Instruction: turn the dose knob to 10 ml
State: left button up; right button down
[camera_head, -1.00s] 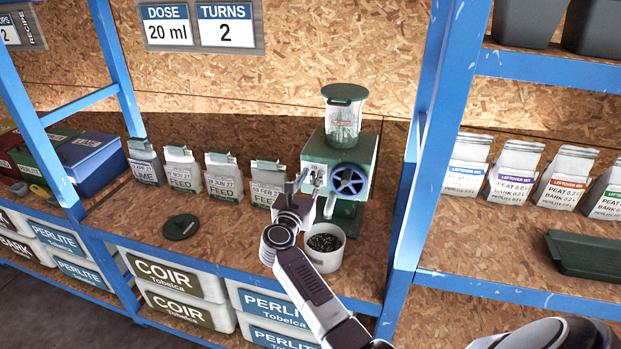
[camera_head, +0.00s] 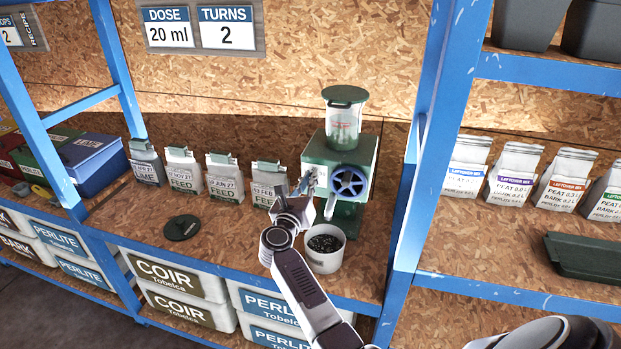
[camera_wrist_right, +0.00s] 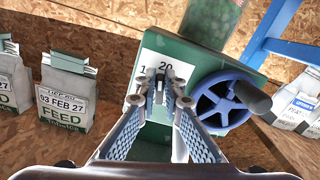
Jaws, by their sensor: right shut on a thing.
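The green dosing machine (camera_head: 362,153) stands on the shelf with a lidded clear jar (camera_head: 344,120) on top and a blue handwheel (camera_head: 349,181) on its front. The dose knob (camera_wrist_right: 160,84) is left of the wheel on a white dial plate (camera_wrist_right: 178,62), mostly hidden by my fingers. In the right wrist view the plate shows "20" above the knob and a partly covered number at its left. My right gripper (camera_head: 307,187) is shut on the knob; its fingertips also show in the right wrist view (camera_wrist_right: 161,96). My left gripper is not in view.
A white pot (camera_head: 325,247) with dark contents stands below the machine. Feed bags (camera_head: 224,178) stand to its left, and a dark round lid (camera_head: 181,227) lies on the shelf. A blue post (camera_head: 418,170) rises at the right. The wall board (camera_head: 200,28) reads dose 20 ml, turns 2.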

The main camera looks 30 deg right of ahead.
jog(key=shift+w+a+f+n+p, duration=0.1)
jog(key=shift+n+p, duration=0.4)
jog(key=shift+n, duration=0.95)
jog(key=shift+w+a+f+n+p, duration=0.1)
jog(key=shift+n+p, duration=0.35)
jog(key=shift+n, duration=0.95)
jog(key=shift+w+a+f+n+p, duration=0.1)
jog(key=shift+n+p, duration=0.4)
jog(key=shift+n, duration=0.95)
jog(key=c, duration=2.1)
grip_release()
jog(key=shift+a, duration=0.1)
